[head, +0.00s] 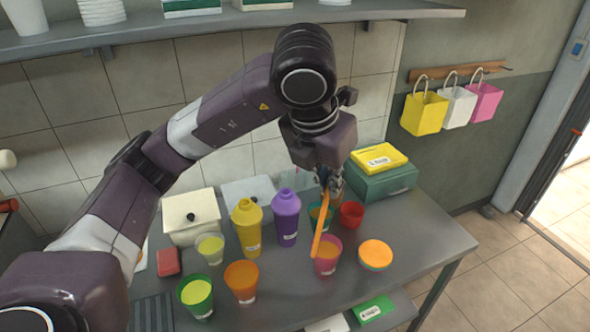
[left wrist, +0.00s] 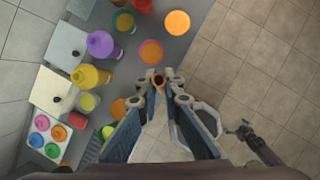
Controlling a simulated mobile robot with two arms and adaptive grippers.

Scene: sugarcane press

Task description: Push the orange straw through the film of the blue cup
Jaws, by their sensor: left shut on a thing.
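My left gripper (head: 328,180) is shut on the upper part of the orange straw (head: 320,228), which hangs nearly upright, tilted slightly. The straw's lower end overlaps the left rim of the pink cup (head: 330,265); I cannot tell if they touch.
A red cup (head: 351,215) and an orange-topped round item (head: 375,254) stand to the right. Yellow (head: 247,230) and purple (head: 286,218) bottles stand left of the blue cup. Orange (head: 242,282) and green (head: 196,296) cups are nearer left. The table's right front is clear.

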